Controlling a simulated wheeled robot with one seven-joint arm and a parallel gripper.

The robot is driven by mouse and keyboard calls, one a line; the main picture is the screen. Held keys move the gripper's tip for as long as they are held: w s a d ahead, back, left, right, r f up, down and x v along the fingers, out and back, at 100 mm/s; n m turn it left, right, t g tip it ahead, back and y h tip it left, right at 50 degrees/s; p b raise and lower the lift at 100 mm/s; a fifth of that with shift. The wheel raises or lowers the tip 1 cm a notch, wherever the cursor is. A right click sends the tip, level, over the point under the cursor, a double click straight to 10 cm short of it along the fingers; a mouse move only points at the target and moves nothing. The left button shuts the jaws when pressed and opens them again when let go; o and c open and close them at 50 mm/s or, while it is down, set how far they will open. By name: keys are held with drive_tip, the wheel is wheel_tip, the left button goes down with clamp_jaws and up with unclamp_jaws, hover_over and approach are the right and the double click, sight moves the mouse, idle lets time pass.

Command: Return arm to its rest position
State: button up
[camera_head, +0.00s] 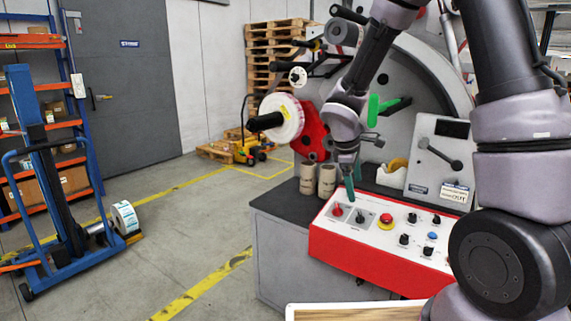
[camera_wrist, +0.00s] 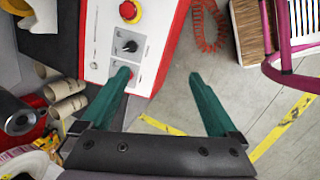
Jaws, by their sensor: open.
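My gripper (camera_head: 348,178) hangs with its teal fingers pointing down, over the left end of the red control box (camera_head: 320,246). In the wrist view my gripper (camera_wrist: 158,82) is open, with a wide empty gap between the two fingers. The left fingertip there overlaps the white panel (camera_wrist: 115,45) beside a dark knob (camera_wrist: 130,46); I cannot tell whether it touches. The gap shows the box's edge and the grey floor. My arm (camera_head: 375,50) reaches in from the right and hides part of the rewinder (camera_head: 440,75) behind it.
Cardboard cores (camera_head: 327,180) stand beside my gripper on the dark tabletop (camera_head: 275,205). A label roll (camera_head: 281,118) sits on the machine's spindle. A blue lift trolley (camera_head: 50,170) carrying a roll (camera_head: 124,218) stands at left. The floor (camera_head: 190,235) between is clear.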

drive_tip(key=s+d+r+m+t+y, duration=0.1)
drive_tip(key=s+d+r+m, duration=0.25)
drive_tip(key=r, duration=0.35)
drive_tip(key=s+d+r+m, duration=0.2)
drive_tip(key=s+r+m, duration=0.15)
drive_tip(key=r, duration=0.25)
drive_tip(key=s+r+m+t+y, duration=0.3)
drive_tip(key=s+r+m+y, duration=0.1)
drive_tip(key=s+r+m, duration=0.6)
drive_tip(key=shift+s+r+t, duration=0.3)
drive_tip(key=shift+s+r, duration=0.45)
drive_tip(key=shift+s, duration=0.3)
